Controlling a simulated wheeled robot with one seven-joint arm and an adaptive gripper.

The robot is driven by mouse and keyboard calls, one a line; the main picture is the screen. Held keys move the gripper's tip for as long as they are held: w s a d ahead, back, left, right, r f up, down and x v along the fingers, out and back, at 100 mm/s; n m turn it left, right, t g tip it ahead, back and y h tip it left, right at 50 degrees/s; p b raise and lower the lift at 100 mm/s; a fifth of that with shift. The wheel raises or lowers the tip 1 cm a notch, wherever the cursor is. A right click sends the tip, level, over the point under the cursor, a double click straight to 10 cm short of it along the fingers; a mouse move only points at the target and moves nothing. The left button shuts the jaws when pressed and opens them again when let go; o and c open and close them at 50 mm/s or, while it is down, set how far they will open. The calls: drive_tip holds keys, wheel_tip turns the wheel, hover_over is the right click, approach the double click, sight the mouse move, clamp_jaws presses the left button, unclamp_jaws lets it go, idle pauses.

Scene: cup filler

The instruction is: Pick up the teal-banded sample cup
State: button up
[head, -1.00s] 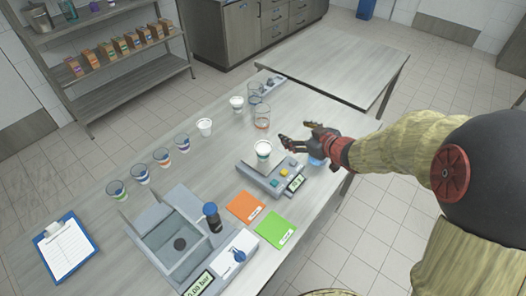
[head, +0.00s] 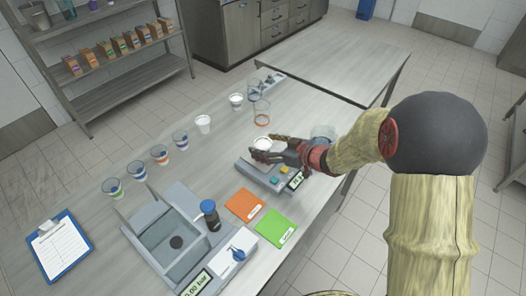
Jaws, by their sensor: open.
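The sample cup (head: 262,143) stands upright on the grey scale (head: 247,170); only its white top shows clearly. Its band is hidden behind my fingers in this view. My gripper (head: 262,155) is open, with its dark fingers at the cup's near side and reaching along it from the right. I cannot tell whether the fingers touch the cup.
Several banded cups (head: 160,155) stand in a row at left, with a white cup (head: 203,124) further back. A clear orange-banded cup (head: 261,113) stands behind the scale. Orange (head: 244,205) and green (head: 275,230) cards and a sink unit (head: 150,225) lie nearer.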

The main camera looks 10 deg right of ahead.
drive_tip(key=shift+w+a+f, duration=0.3)
drive_tip(key=shift+w+a, duration=0.1)
drive_tip(key=shift+w, duration=0.05)
drive_tip(key=shift+r, duration=0.1)
drive_tip(key=shift+c, duration=0.6)
drive_tip(key=c, duration=1.1)
